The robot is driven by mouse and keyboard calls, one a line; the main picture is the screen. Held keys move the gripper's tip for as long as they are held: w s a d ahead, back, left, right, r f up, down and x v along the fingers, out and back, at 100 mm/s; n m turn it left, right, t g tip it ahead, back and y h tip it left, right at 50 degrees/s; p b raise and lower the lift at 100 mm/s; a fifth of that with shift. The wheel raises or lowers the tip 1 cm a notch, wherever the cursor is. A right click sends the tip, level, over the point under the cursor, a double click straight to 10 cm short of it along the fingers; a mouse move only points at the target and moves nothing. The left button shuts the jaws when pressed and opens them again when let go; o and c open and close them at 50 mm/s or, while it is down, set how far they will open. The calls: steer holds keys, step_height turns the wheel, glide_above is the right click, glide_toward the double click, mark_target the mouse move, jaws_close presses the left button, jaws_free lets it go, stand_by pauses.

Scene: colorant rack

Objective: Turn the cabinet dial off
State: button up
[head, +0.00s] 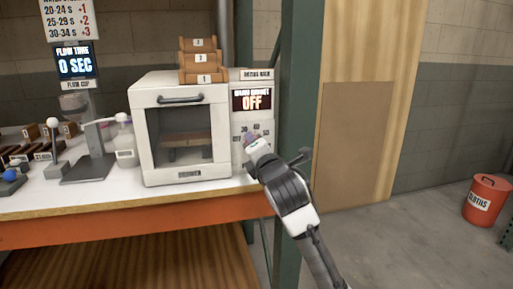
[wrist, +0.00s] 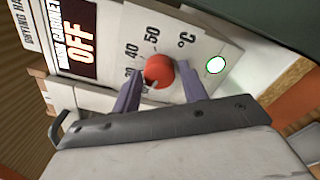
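The white cabinet (head: 186,130) stands on the bench with its glass door closed. Its display (head: 252,100) reads OFF, and the same display (wrist: 82,45) is legible in the wrist view. The red round dial (wrist: 158,71) sits on the panel beside a printed temperature scale. My gripper (wrist: 160,80) has one finger on each side of the dial, with small gaps at the tips, so it looks open around it. In the head view, my gripper (head: 252,142) is at the panel and hides the dial. Which way the dial points is not clear.
A green-lit round button (wrist: 215,65) is beside the dial. Wooden racks (head: 202,62) sit on top of the cabinet. A green post (head: 296,100) stands just right of it. A stand with a white lever (head: 90,160) and a bottle (head: 125,145) are to the left.

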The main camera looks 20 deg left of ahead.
steer(key=shift+o, duration=1.2)
steer(key=shift+s+d, duration=0.1)
steer(key=b+v, duration=0.1)
steer(key=v, duration=1.2)
steer(key=shift+s, duration=0.25)
steer(key=shift+d, duration=0.15)
